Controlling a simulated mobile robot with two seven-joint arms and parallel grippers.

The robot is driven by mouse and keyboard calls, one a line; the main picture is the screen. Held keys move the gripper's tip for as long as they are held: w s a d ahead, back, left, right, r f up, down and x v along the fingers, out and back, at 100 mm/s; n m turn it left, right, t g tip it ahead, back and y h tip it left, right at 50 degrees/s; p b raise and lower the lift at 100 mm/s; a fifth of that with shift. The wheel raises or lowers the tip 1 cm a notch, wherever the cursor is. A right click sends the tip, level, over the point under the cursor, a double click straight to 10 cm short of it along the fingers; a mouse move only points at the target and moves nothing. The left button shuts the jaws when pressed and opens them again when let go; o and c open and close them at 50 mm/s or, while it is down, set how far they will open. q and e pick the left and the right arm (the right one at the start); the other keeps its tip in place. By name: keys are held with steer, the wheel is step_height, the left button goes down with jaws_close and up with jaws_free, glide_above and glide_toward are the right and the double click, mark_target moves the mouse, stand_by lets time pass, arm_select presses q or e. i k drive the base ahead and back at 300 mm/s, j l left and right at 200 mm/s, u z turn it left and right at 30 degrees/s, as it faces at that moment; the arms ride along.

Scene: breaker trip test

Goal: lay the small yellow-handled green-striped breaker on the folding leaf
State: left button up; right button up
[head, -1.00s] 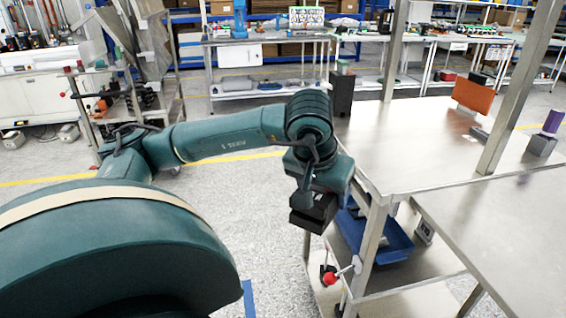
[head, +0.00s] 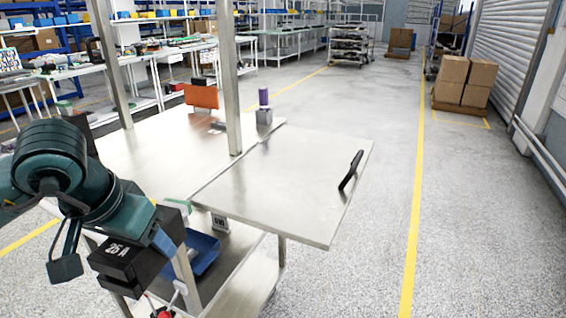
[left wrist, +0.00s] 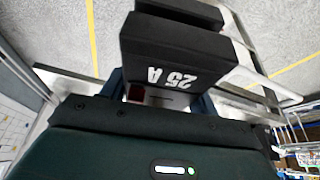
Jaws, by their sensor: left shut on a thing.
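My left gripper (head: 152,246) is at the lower left of the head view, shut on a black block-shaped breaker (head: 118,250) marked 25 A. The breaker also shows in the left wrist view (left wrist: 178,50), between blue fingers. Its handle is not clearly visible. A green strip shows just beyond it in the head view, and I cannot tell whether it belongs to it. My right gripper is not in view.
The metal bench top (head: 160,150) adjoins the leaf, with an upright post (head: 229,80) near the join. An orange panel (head: 201,96) and a purple-topped block (head: 264,107) stand at its back. A black handle (head: 350,171) is at the leaf's right edge. A blue bin (head: 205,250) sits below.

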mark_target(301, 162)
steer(key=i+j+z, duration=0.2)
steer(key=j, duration=0.15)
steer(key=j+z, duration=0.25)
steer(key=i+l+z, duration=0.15)
steer(key=z, duration=0.3)
steer(key=i+z, duration=0.25)
steer(key=z, duration=0.2)
